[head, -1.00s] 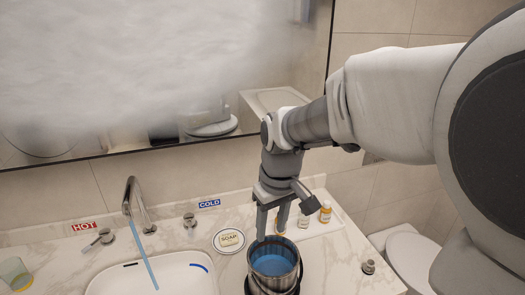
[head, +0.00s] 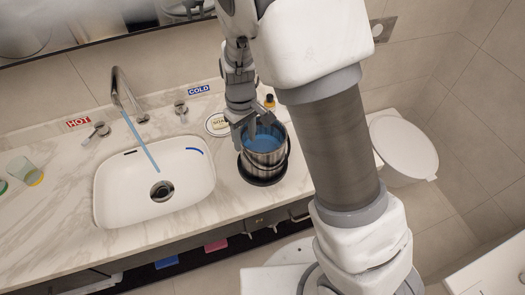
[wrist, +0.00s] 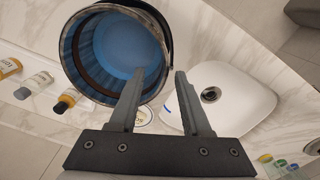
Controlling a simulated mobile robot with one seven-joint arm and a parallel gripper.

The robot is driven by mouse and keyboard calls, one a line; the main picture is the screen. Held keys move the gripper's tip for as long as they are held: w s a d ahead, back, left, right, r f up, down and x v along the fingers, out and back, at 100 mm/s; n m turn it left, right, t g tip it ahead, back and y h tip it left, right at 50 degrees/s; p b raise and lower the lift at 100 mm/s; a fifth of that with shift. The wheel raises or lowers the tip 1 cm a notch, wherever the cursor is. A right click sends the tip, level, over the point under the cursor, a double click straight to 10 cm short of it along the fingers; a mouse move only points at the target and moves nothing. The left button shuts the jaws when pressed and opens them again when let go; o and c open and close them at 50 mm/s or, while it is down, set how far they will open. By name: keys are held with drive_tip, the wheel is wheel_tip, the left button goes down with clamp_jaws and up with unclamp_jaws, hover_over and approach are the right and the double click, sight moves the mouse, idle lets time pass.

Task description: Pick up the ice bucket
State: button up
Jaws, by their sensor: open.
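The ice bucket (head: 266,159) is a shiny metal pail with a blue inside. It stands upright on a dark round base on the counter, right of the sink. My gripper (head: 244,134) is open and points down at the bucket's upper left rim. In the wrist view, the bucket (wrist: 113,45) fills the upper left. One finger of my gripper (wrist: 161,73) overlaps the bucket's opening, and the other is outside the rim, over the sink side. I cannot tell whether either finger touches the wall.
The sink (head: 120,192) with its faucet (head: 124,98) is left of the bucket. A soap dish (head: 217,125) is just behind my gripper. A toilet (head: 404,148) stands at the right.

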sight(246, 153)
drive_tip(key=shift+s+f+p, duration=0.15)
drive_tip(key=shift+s+f, duration=0.05)
drive_tip(key=shift+f, duration=1.3)
drive_tip(key=shift+s+f+p, duration=0.15)
drive_tip(key=shift+f, duration=1.35)
clamp_jaws()
drive_tip(key=shift+w+r, duration=0.1)
